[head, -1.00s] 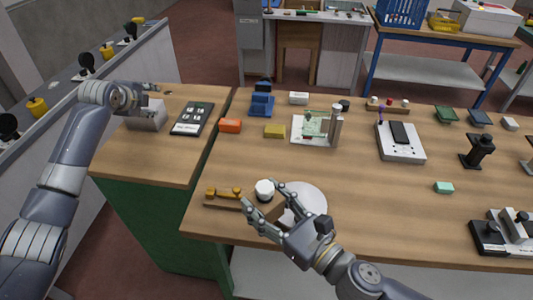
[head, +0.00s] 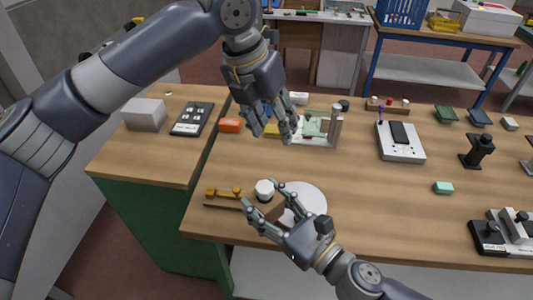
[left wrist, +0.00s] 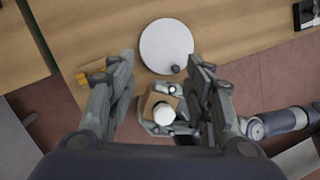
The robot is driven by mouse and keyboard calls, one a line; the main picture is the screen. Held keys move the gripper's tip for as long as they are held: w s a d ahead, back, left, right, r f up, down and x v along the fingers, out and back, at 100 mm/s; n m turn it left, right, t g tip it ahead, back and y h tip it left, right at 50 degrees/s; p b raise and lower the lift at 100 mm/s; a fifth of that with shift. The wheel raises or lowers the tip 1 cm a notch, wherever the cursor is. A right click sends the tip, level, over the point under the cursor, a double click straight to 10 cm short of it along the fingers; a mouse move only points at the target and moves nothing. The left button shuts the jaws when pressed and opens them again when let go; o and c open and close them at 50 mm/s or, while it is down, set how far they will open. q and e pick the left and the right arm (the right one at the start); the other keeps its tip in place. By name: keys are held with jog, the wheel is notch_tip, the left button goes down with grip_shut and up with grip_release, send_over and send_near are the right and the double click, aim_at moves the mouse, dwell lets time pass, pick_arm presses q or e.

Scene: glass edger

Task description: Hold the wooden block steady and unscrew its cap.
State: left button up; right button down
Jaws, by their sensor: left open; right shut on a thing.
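The wooden block (head: 269,210) is near the table's front edge, with its round white cap (head: 265,189) on top. My right gripper (head: 262,197) is shut on the block, its fingers on either side and partly hiding it. My left gripper (head: 272,132) is open and empty, higher up and behind the block in the head view. In the left wrist view, the block (left wrist: 152,100) and cap (left wrist: 164,113) show between the spread left fingers, apart from them.
A white disc (head: 310,198) lies just right of the block. A wooden piece with brass parts (head: 222,193) lies to its left. An orange block (head: 230,126) and a green-and-white fixture (head: 306,130) stand farther back.

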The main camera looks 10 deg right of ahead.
aim_at(266, 187)
pick_arm(q)
jog(key=s+m+y, duration=0.1)
jog(key=s, duration=0.1)
jog(key=s+a+m+y, duration=0.1)
jog(key=s, duration=0.1)
jog(key=s+m+g, duration=0.1)
jog(key=s+m, duration=0.1)
jog(key=s, duration=0.1)
jog(key=shift+a+f+y, duration=0.3)
jog(key=shift+a+y, duration=0.05)
jog(key=shift+y, duration=0.05)
jog(key=shift+s+a+f+m, duration=0.1)
jog(key=shift+s+a+m, duration=0.1)
jog(key=shift+s+m, duration=0.15)
jog(key=shift+s+a+f, duration=0.1)
jog(key=shift+s+f, duration=0.05)
jog(key=shift+f, duration=0.1)
notch_tip(266, 187, down, 7)
jog(key=shift+f, duration=0.2)
grip_shut()
